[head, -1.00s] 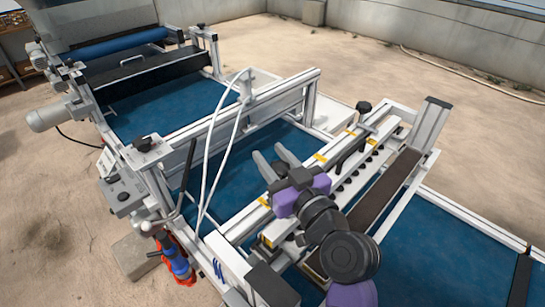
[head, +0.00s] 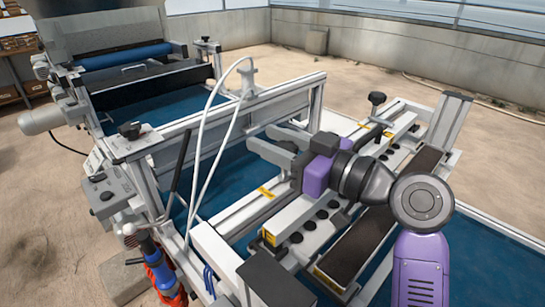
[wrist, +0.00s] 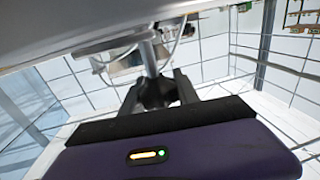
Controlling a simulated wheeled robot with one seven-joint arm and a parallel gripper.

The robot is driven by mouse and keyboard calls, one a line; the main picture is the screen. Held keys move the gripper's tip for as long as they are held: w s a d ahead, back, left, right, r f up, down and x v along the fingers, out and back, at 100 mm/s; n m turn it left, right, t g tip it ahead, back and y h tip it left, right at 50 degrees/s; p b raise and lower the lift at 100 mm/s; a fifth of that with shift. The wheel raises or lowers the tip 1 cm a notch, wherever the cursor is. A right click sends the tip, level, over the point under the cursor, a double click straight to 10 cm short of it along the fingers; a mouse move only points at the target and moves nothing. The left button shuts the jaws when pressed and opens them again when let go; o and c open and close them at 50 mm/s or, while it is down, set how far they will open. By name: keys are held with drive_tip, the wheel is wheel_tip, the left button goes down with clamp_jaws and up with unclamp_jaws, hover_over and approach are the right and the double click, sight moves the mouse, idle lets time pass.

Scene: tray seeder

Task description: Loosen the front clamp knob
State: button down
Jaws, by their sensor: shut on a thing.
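My gripper (head: 262,137) reaches left from its purple body to the near side of the white crossbeam (head: 235,110). In the wrist view its two dark fingers (wrist: 158,92) are closed around a dark knob (wrist: 155,92). A bare metal stem (wrist: 149,58) runs up from this knob towards a metal fitting. I take it to be the front clamp knob; in the head view I cannot make it out between the fingers.
Another black knob (head: 377,98) stands on the right rail, and one (head: 130,129) at the crossbeam's left end. A white hose (head: 198,160) loops over the crossbeam. The blue belt (head: 215,170) runs below. A dark lever (head: 183,165) stands at left.

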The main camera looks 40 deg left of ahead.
sight(296, 149)
drive_tip(key=shift+s+n+g+b, duration=0.15)
drive_tip(key=shift+n+g+b, duration=0.45)
drive_tip(key=shift+g+b, duration=0.3)
drive_tip(key=c, duration=0.9)
unclamp_jaws()
drive_tip(key=d, duration=0.2)
drive_tip(key=w+d, duration=0.1)
drive_tip(key=d, duration=0.2)
drive_tip(key=d+b, duration=0.1)
drive_tip(key=d, duration=0.1)
drive_tip(key=shift+w+d, duration=0.15)
drive_tip(key=shift+d, duration=0.2)
drive_tip(key=shift+r, duration=0.1)
